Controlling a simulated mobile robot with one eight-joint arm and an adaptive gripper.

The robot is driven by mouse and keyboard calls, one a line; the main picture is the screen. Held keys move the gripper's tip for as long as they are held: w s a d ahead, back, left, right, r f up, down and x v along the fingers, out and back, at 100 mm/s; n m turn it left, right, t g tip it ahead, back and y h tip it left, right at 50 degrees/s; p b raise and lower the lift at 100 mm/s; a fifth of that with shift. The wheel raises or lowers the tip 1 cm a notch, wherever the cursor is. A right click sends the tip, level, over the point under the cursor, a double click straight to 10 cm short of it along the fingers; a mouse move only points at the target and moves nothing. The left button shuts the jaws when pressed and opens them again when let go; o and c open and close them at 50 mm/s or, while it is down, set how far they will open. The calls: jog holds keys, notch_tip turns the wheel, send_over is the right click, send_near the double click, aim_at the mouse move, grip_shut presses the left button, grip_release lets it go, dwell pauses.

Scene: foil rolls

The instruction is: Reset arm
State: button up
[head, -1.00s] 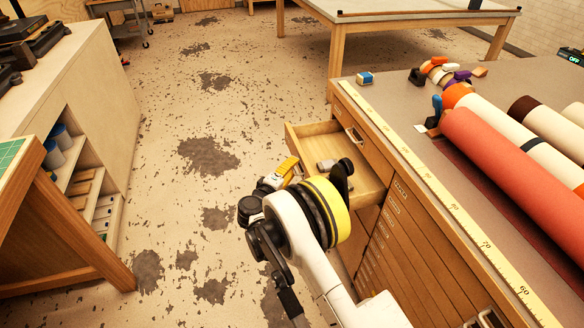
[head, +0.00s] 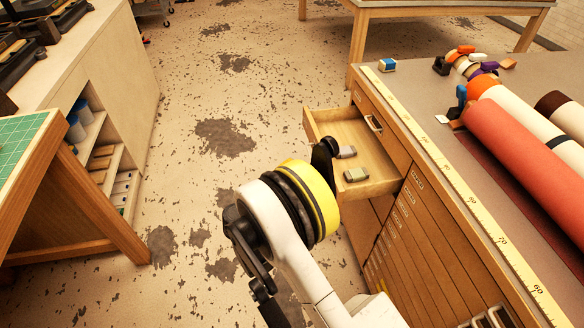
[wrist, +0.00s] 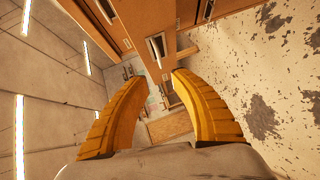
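My gripper (wrist: 157,82) shows in the wrist view with its two yellow fingers spread apart. The gap between them is empty. In the head view my gripper is hidden behind my own arm, which reaches up from the bottom beside the open drawer (head: 390,186). Two small grey-green blocks lie in that drawer, one nearer (head: 356,174) and one farther back (head: 346,152). The wrist view is turned on its side and shows wooden cabinet fronts with handles beyond the fingers.
The wooden cabinet (head: 415,235) stands at the right, its top holding a ruler (head: 455,183), a red roll (head: 520,140) and other rolls. A shelf unit (head: 120,70) and a green cutting mat (head: 15,145) are at the left. The floor between is open.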

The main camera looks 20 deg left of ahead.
jog(key=w+d+r+m+g+h, duration=0.1)
jog(key=w+d+r+m+g, duration=0.15)
jog(key=d+r, duration=0.55)
jog(key=w+d+r+m+g, duration=0.25)
jog(key=d+r, duration=0.35)
jog(key=d, duration=0.5)
jog(key=s+d+r+m+g, duration=0.1)
jog(key=s+d+r+m, duration=0.1)
jog(key=s+d+r, duration=0.35)
jog(key=s+d+r+m+g, duration=0.1)
jog(key=s+d+r+g, duration=0.1)
jog(key=d, duration=0.7)
jog(key=s+d+m+y, duration=0.2)
jog(key=s+d, duration=0.3)
jog(key=s, duration=0.5)
jog(key=s+d+m+y, duration=0.1)
jog(key=s+d+m, duration=0.3)
jog(key=s, duration=0.6)
jog(key=shift+s+d+g+y, duration=0.15)
jog(key=shift+d+g+y, duration=0.25)
jog(key=shift+d, duration=0.35)
